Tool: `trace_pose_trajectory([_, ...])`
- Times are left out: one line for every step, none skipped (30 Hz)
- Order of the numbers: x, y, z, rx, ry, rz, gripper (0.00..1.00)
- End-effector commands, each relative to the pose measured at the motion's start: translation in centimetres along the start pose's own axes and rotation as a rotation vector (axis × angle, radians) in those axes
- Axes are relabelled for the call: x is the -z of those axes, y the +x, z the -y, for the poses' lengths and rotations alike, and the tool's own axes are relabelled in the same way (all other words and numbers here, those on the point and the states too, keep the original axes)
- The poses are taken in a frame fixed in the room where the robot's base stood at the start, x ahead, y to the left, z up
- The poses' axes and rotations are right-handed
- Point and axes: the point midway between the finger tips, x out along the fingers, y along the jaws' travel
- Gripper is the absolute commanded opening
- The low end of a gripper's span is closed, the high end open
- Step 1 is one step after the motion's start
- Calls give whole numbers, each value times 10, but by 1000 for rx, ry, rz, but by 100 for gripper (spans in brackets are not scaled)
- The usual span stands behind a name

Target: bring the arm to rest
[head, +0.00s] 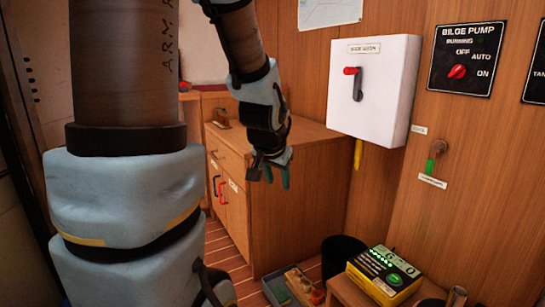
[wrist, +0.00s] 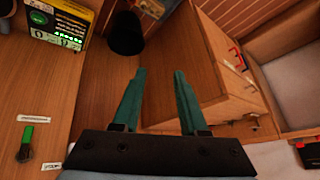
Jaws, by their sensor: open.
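My gripper (head: 270,170) hangs in the air in front of the wooden cabinet (head: 290,205), below my bent forearm. In the wrist view the two green fingers of my gripper (wrist: 160,98) are spread apart.
A white switch box (head: 395,95) with a red-tipped lever hangs on the right wall beside the bilge pump panel (head: 467,58). A yellow-black charger (head: 383,277), a black bin (head: 343,255) and a tray (head: 285,290) stand below.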

Motion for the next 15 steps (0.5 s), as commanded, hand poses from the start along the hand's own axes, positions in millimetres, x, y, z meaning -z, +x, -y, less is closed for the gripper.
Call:
trace_pose_trajectory([-26, 0, 8, 4, -67, 72, 42])
trace_pose_trajectory([-40, 0, 10, 5, -105, 114, 42])
trace_pose_trajectory([-58, -1, 14, 5, -156, 167, 42])
trace_pose_trajectory([-72, -2, 15, 4, -193, 206, 42])
trace_pose_trajectory([-85, -4, 16, 4, -230, 245, 42])
trace_pose_trajectory([-101, -7, 17, 2, -278, 295, 42])
trace_pose_trajectory([-114, -9, 17, 1, -316, 332, 42])
trace_pose_trajectory([-126, -12, 16, -2, -352, 370, 42])
trace_pose_trajectory([-142, -16, 15, -5, -401, 418, 42])
trace_pose_trajectory([-152, -20, 13, -8, -436, 453, 42])
trace_pose_trajectory([-138, -32, 16, -8, -421, 438, 42])
trace_pose_trajectory([-132, -40, 17, -8, -417, 435, 42])
trace_pose_trajectory([-129, -45, 17, -8, -416, 434, 42])
trace_pose_trajectory([-126, -50, 18, -8, -415, 434, 42])
trace_pose_trajectory([-121, -57, 20, -8, -414, 434, 42])
